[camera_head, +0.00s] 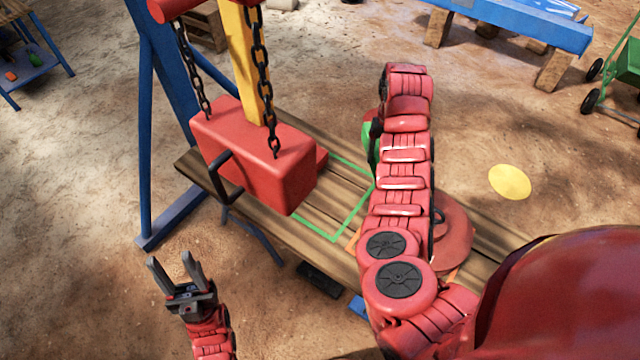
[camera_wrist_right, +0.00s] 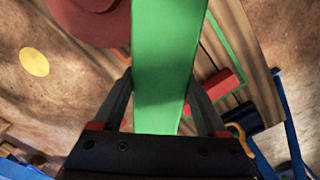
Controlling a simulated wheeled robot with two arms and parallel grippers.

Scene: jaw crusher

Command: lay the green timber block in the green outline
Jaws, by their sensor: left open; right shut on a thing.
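The green timber block (camera_wrist_right: 165,60) fills the middle of the right wrist view, between the fingers of my right gripper (camera_wrist_right: 160,95), which is shut on it. In the head view only a sliver of the block (camera_head: 368,142) shows beside my right arm, which hides the rest and the right gripper. The green outline (camera_head: 337,237) is on the wooden bench top, partly covered by the hanging red block and my arm. The block appears held above the bench, right of the outline. My left gripper (camera_head: 178,277) is open and empty, off the bench's front side.
A red block (camera_head: 262,150) hangs on chains over the bench (camera_head: 202,172), with a dark handle. A round red-brown thing (camera_head: 453,235) is on the bench right of my arm. A yellow disc (camera_head: 510,181) lies on the ground behind.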

